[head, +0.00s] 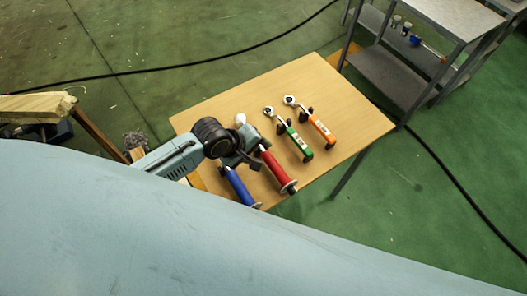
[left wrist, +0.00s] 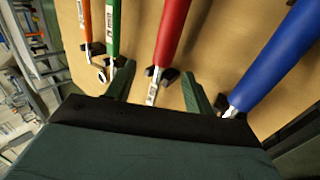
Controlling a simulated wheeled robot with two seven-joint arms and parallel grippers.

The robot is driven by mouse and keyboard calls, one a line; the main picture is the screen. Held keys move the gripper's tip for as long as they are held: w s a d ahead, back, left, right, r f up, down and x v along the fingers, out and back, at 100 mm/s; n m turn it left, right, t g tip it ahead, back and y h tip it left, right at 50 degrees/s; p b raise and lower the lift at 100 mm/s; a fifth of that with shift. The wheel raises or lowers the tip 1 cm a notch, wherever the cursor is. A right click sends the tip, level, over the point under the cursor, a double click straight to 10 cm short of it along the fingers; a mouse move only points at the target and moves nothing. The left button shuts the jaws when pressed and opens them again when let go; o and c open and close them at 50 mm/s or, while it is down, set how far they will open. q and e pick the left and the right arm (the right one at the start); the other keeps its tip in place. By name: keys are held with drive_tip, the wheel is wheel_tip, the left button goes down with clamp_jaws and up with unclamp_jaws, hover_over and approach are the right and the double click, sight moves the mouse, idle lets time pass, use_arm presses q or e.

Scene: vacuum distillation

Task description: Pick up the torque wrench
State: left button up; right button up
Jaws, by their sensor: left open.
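Several hand tools lie side by side on a wooden table (head: 215,97); I cannot tell for sure which one is the torque wrench. A red-handled tool (head: 277,167) lies nearest my left gripper (head: 246,153). In the left wrist view its red handle (left wrist: 172,35) points away and its metal shaft is between the two open, empty fingers (left wrist: 157,88). A blue-handled tool (head: 240,187) is partly hidden under the gripper. A green-handled wrench (head: 299,141) and an orange-handled wrench (head: 321,130) with ring-shaped heads lie to the right. My right gripper is not in view.
Black supports (left wrist: 169,75) hold the tools on the table. A grey metal shelf cart (head: 395,75) stands at the upper right with small items on it. A black cable (head: 250,45) crosses the green floor. The far part of the tabletop is clear.

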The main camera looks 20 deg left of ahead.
sight(265, 156)
use_arm(q)
drive_tip(key=x, duration=0.4)
drive_tip(key=shift+s+d+f+b, duration=0.1)
drive_tip(key=shift+s+d+b, duration=0.05)
drive_tip(key=shift+s+b, duration=0.25)
drive_tip(key=shift+w+d+f, duration=0.1)
drive_tip(key=shift+d+f, duration=0.05)
drive_tip(key=shift+f, duration=0.15)
drive_tip(key=shift+w+f, duration=0.1)
drive_tip(key=shift+f, duration=0.05)
drive_tip(key=shift+c, duration=0.3)
clamp_jaws()
drive_tip(key=shift+w, duration=0.1)
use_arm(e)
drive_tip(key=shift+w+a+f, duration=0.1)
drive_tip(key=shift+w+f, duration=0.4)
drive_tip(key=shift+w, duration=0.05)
